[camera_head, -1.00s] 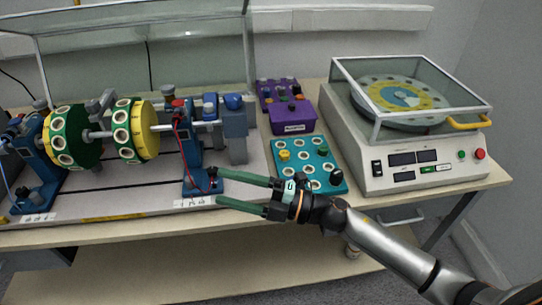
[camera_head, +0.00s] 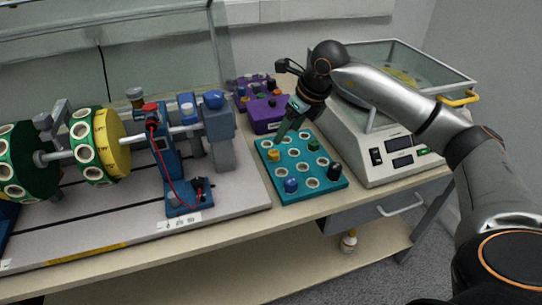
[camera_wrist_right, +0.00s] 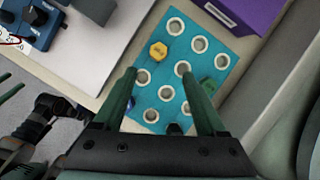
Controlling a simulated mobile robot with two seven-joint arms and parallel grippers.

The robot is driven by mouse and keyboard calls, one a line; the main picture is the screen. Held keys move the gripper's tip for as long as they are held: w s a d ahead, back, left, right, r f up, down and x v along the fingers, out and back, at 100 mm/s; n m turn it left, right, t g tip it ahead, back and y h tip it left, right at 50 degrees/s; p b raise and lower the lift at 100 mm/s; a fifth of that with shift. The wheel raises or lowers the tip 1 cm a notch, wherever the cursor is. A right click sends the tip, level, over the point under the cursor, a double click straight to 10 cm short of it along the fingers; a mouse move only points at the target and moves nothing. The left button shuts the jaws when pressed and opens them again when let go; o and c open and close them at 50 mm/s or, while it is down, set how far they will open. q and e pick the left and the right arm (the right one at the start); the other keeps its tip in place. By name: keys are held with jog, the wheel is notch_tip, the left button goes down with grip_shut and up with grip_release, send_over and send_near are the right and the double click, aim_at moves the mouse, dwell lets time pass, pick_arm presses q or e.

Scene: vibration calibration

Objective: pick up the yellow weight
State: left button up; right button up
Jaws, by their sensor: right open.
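The yellow weight (camera_head: 273,155) is a small knob standing in the left part of a teal board (camera_head: 320,188) with white-ringed holes. In the right wrist view the yellow weight (camera_wrist_right: 158,50) lies just beyond the fingertips, between their lines. My right gripper (camera_head: 280,137) points down over the board's back left part. Its two green fingers are apart and empty in the right wrist view (camera_wrist_right: 160,74).
Green (camera_head: 313,145), black (camera_head: 334,170) and blue (camera_head: 290,184) weights stand on the same board. A purple box (camera_head: 265,115) is behind it, a glass-lidded balancing machine (camera_head: 375,150) to the right, and a rotor rig (camera_head: 100,145) to the left.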

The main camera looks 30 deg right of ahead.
aim_at(275, 153)
jog(key=x, duration=0.9)
jog(key=shift+w+a+f, duration=0.25)
grip_shut()
